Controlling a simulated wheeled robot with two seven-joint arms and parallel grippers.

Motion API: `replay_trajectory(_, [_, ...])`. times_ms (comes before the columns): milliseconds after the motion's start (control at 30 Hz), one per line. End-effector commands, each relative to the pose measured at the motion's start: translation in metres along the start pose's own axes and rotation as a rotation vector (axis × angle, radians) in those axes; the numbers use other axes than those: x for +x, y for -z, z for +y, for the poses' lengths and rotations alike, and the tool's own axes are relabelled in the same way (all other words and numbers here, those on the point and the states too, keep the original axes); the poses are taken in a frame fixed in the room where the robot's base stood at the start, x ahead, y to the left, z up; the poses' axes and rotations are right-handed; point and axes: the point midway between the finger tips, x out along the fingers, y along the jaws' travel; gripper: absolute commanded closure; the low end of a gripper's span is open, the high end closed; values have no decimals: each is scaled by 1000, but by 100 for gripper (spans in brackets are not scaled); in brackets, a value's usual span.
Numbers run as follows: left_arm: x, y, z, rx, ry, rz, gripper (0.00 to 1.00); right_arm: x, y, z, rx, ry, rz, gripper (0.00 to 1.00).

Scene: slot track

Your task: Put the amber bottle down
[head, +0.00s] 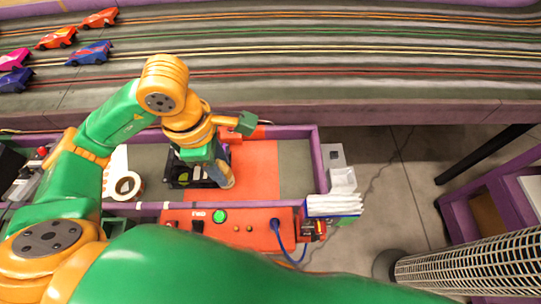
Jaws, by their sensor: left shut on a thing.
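My left gripper (217,170) points down over the purple-rimmed workbench tray, seen from above and partly hidden by its own wrist. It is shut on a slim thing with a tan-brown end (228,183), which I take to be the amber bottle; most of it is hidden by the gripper. It is at the left edge of a red mat (260,168), beside a black open holder (182,180). I cannot tell whether the bottle touches the surface below. My right gripper is out of view.
A tape roll (129,186) lies left of the holder. A red control box (235,232) with a green button runs along the front. A box of white tissues or papers (333,205) stands right. The slot track (330,50) with several cars lies behind. The red mat's right part is clear.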

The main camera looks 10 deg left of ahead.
Motion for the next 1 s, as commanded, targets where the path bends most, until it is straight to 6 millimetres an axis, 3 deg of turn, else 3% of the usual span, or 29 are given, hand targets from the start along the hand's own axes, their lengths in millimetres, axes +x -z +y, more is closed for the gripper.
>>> replay_trajectory(200, [39, -42, 56, -2, 9, -2, 100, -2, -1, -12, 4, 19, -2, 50])
replay_trajectory(400, [85, -57, 84, -1, 4, 0, 100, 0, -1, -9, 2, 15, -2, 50])
replay_trajectory(700, [127, -58, 93, 1, 2, 0, 100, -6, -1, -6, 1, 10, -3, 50])
replay_trajectory(1000, [132, -57, 94, 1, -1, 0, 100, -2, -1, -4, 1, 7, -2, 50])
